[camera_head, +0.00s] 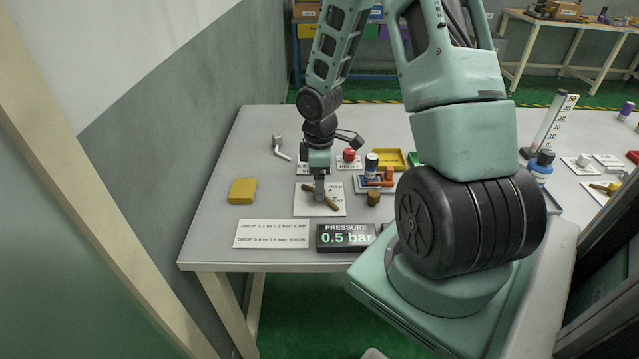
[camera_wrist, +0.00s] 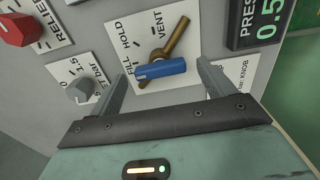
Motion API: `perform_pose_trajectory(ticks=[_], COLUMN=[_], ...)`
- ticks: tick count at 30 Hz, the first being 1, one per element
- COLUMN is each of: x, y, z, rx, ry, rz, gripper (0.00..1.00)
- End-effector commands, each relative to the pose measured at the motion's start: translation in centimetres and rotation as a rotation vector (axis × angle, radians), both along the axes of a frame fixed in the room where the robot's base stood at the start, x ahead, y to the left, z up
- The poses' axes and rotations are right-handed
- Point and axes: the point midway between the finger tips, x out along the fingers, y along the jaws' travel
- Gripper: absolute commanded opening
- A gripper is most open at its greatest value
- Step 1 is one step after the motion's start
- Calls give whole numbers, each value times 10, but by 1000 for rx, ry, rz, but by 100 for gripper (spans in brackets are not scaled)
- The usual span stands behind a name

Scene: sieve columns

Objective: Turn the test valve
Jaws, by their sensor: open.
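The test valve's plate (camera_wrist: 118,30) carries the words FILL, HOLD and VENT in the wrist view. On it is a bronze lever (camera_wrist: 179,34) with a blue grip (camera_wrist: 161,70). The blue grip points toward the FILL side, and the bronze end reaches toward VENT. My gripper (camera_wrist: 164,72) is open, one finger on each side of the blue grip, with gaps visible; I cannot tell its height above the plate. In the head view my gripper (camera_head: 319,192) is over the plate (camera_head: 305,208) and hides the blue grip; the bronze lever (camera_head: 331,203) shows beside it.
The pressure display (camera_head: 346,236) reads 0.5 bar. A drop-rule card (camera_head: 272,234) lies left of it. A grey set knob (camera_wrist: 82,88) and red relief knob (camera_wrist: 16,30) are close by. A yellow block (camera_head: 242,191) is at left; a bent grey tool (camera_head: 280,148) lies behind.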

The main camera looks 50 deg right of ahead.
Motion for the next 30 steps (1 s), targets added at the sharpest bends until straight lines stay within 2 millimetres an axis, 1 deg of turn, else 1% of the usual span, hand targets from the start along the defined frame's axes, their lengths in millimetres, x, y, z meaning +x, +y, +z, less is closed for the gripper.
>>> perform_pose_trajectory(ticks=[1, 4, 12, 13, 14, 15, 17, 18, 26, 30], x=[0, 0, 0, 0, 0, 0, 0, 0, 0, 0], y=[0, 0, 0, 0, 0, 0, 0, 0, 0, 0], z=[-5, -9, -10, -10, -10, -10, -10, -9, -9, -9], rx=[0, 0, -1, -1, -1, 0, 0, 0, 0, -1], ry=[1, 0, -1, -1, -1, 0, 0, 0, 0, 1], rz=[1, -1, -1, -1, -1, -1, -1, -1, -17, -63], gripper=[82, 82, 82, 79, 71, 60, 43, 37, 37, 37])
